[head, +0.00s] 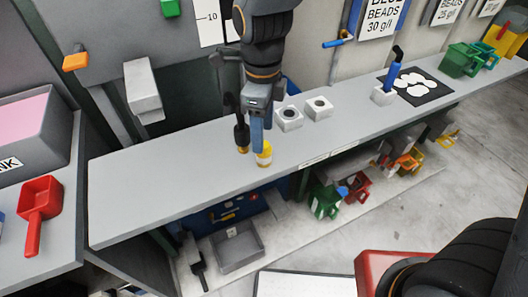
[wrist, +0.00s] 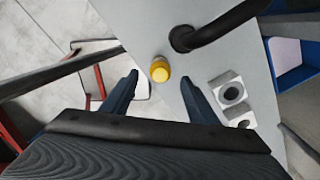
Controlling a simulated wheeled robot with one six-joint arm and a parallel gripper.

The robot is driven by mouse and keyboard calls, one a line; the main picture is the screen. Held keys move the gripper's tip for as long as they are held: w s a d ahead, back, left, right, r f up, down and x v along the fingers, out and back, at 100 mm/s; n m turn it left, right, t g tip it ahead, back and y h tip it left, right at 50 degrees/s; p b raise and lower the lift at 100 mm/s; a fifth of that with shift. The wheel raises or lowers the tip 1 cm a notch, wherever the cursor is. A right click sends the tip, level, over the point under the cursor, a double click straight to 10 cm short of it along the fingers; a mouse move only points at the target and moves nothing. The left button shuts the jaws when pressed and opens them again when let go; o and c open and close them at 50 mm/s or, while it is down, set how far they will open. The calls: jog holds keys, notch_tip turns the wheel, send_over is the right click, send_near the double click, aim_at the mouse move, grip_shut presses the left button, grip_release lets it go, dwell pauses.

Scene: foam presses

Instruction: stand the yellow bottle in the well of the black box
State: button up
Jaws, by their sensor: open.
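The yellow bottle (head: 264,156) stands on the grey shelf near its front edge, with a white band showing. In the wrist view the bottle (wrist: 160,71) lies between the tips of my two blue fingers, with a gap on each side. My gripper (head: 260,141) is open and points down over the bottle; it also shows in the wrist view (wrist: 159,81). I cannot make out a clearly black box. Two pale grey blocks with round dark wells, a nearer one (head: 289,117) and a farther one (head: 319,107), stand on the shelf to the right.
A blue bottle (head: 391,77) stands in a pale block farther right, beside a black mat (head: 441,92) with white discs. The shelf's left part is clear.

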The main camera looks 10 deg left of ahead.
aim_at(264, 154)
jog(key=shift+a+f+p, duration=0.1)
jog(key=shift+f+p, duration=0.75)
jog(key=shift+f, duration=2.5)
jog(key=c, duration=1.3)
jog(key=shift+o, duration=0.2)
